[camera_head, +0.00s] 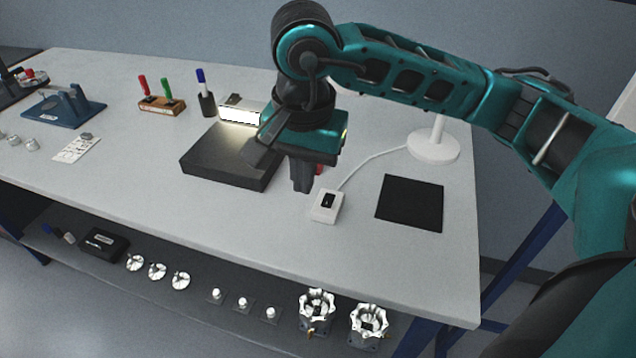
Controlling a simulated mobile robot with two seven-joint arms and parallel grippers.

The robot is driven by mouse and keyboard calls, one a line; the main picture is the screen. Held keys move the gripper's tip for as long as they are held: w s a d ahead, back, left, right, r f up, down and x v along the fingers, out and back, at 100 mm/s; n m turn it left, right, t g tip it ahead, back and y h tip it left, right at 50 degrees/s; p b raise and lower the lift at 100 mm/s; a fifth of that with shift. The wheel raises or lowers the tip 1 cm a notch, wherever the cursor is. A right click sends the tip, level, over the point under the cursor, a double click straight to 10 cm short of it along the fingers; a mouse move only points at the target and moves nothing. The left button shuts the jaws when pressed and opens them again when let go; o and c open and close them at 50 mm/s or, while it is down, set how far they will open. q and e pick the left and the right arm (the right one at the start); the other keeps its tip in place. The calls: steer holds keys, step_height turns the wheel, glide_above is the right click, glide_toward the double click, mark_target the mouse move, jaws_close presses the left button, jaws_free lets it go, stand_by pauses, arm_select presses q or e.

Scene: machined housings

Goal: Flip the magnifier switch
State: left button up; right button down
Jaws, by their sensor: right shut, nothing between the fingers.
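The magnifier switch is a small white box (326,206) with a black rocker (328,200), on the table at the right of centre. A white cord runs from it to a round white base with a post (433,146), probably the magnifier stand; its upper part is hidden behind my right arm. My right gripper (301,187) points down just left of and behind the switch box, apart from it, with its fingers shut and empty. My left gripper does not show.
A dark box (222,160) with a lit panel stands left of my gripper, partly hidden by it. A small red thing (319,169) shows beside the fingers. A black mat (409,203) lies right of the switch. Several machined parts stand on the lower shelf (200,310).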

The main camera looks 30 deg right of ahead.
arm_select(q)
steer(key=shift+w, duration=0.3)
arm_select(e)
steer(key=d+r, duration=0.1)
steer(key=w+d+h, duration=0.1)
steer(key=d, duration=0.1)
steer(key=w+d+r+t+h, duration=0.1)
steer(key=shift+w+d+r, duration=0.1)
steer(key=shift+d+r, duration=0.1)
steer(key=shift+r, duration=0.15)
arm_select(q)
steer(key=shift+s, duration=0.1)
arm_select(e)
glide_toward(327, 203)
steer(key=x, duration=0.5)
steer(key=shift+w+d+f, duration=0.15)
steer(key=shift+w+f, duration=0.05)
steer(key=shift+f, duration=0.5)
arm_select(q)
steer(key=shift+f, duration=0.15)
